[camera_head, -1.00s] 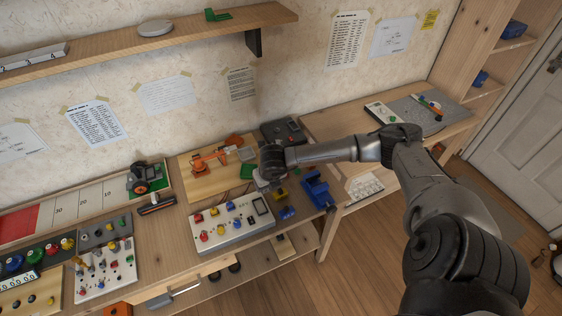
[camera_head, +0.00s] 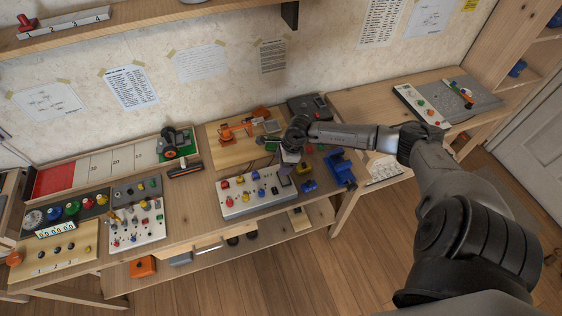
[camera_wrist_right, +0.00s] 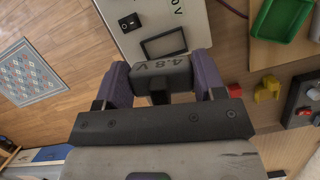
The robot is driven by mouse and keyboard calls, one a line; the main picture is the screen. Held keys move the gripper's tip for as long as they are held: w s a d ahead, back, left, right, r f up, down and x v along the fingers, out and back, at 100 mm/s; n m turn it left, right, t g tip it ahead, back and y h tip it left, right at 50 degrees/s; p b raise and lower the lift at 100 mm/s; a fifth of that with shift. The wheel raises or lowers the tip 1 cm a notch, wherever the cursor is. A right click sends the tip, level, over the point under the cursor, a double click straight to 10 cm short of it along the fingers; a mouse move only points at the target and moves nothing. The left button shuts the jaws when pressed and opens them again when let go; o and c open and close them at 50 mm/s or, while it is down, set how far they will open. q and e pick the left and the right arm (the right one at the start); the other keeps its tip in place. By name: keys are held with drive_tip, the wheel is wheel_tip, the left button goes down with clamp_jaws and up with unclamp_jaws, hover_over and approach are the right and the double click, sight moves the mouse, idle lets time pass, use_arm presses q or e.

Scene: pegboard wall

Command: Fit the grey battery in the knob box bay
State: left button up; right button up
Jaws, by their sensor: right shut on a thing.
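The knob box (camera_head: 240,208) is a white panel with red, yellow and blue knobs on the workbench. Its black-framed rectangular bay (camera_wrist_right: 164,43) shows in the right wrist view and looks empty. My right gripper (camera_wrist_right: 162,78) has its purple fingers shut on the grey battery (camera_wrist_right: 168,66), marked 4.8 V. The battery is just below the bay in that view, and its height above the box cannot be told. In the head view my right gripper (camera_head: 290,155) is over the box's back right end, and the battery is hard to make out. My left gripper is not in view.
A blue vise-like object (camera_head: 340,168) and a small yellow block (camera_head: 305,186) lie right of the box. A wooden board with an orange robot-arm model (camera_head: 232,132) is behind it. A green tray (camera_wrist_right: 284,18) shows in the wrist view. Other control panels (camera_head: 138,225) stand to the left.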

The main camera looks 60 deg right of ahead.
sight(280, 179)
drive_tip(key=shift+n, duration=0.9)
drive_tip(key=shift+f, duration=0.25)
drive_tip(key=shift+f+b, duration=1.45)
drive_tip(key=shift+f, duration=0.45)
drive_tip(key=shift+f+b, duration=0.55)
drive_tip(key=shift+f, duration=0.05)
drive_tip(key=shift+f+b, duration=0.3)
drive_tip(key=shift+b, duration=0.15)
drive_tip(key=shift+f+b, duration=0.3)
drive_tip(key=shift+f, duration=0.05)
